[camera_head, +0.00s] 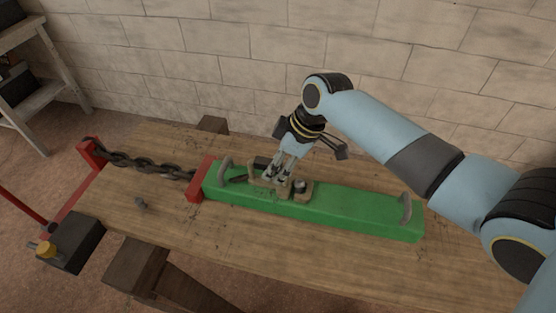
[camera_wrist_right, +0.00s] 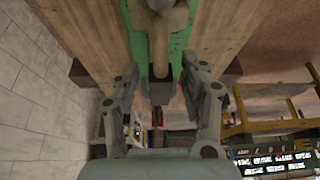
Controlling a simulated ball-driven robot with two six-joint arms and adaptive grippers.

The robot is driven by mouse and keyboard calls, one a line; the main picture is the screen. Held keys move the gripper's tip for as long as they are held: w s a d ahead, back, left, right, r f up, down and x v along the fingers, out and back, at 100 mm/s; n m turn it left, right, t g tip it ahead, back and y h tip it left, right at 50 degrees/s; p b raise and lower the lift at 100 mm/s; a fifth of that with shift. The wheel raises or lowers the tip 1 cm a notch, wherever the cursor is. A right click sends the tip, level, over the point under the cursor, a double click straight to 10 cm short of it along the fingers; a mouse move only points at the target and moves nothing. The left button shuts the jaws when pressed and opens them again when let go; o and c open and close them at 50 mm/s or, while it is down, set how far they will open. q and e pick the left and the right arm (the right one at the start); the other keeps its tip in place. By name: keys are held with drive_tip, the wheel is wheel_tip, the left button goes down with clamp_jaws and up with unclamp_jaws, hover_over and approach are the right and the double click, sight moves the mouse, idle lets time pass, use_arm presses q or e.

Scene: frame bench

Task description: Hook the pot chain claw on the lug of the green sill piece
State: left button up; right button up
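The green sill piece (camera_head: 350,212) lies along the wooden bench, with a grey loop (camera_head: 225,167) near its left end and another (camera_head: 406,209) near its right end. A tan block (camera_head: 303,191) with a dark knob sits on it left of the middle. My right gripper (camera_head: 279,180) points down over the piece beside this block. In the wrist view my right gripper (camera_wrist_right: 160,72) has its fingers apart, with a tan-grey bar (camera_wrist_right: 159,57) between them; contact is not clear. The dark chain (camera_head: 150,165) runs towards the piece's left end. I cannot make out its claw.
A red block (camera_head: 199,183) stands at the green piece's left end, and a red post (camera_head: 90,154) at the chain's far end. The front of the bench (camera_head: 230,232) is mostly clear.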

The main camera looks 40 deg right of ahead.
drive_tip(key=v, duration=1.2)
idle(0.4)
